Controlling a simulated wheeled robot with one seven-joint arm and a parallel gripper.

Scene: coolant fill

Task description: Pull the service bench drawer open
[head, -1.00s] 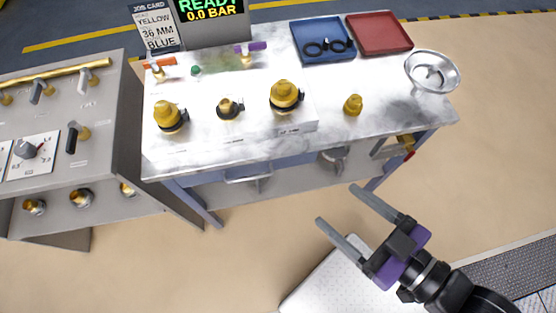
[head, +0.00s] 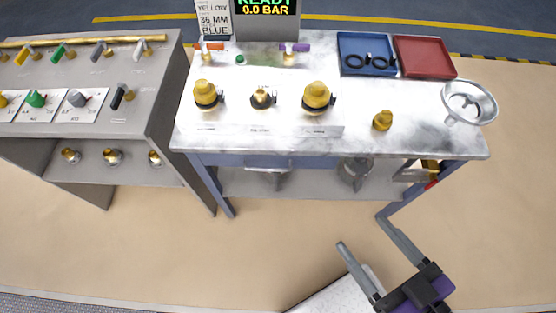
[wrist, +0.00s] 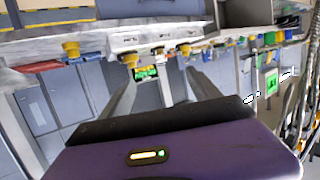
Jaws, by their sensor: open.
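The service bench (head: 350,132) has a pale metal top and stands across the middle of the head view. Under its front edge is a blue-grey drawer front (head: 228,160) with a pale handle (head: 268,164); the drawer looks closed, though the steep angle hides much of its face. My gripper (head: 361,231) is open and empty, low in front of the bench, right of the handle and apart from it. In the wrist view the spread fingers (wrist: 154,62) point toward the bench area, which looks upside down; I cannot make out the drawer handle there.
Yellow-capped fittings, a blue tray (head: 367,42), a red tray (head: 425,45) and a metal bowl (head: 469,103) stand on the bench. A grey valve panel (head: 150,115) stands to the left. The floor (head: 270,240) before the bench is clear.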

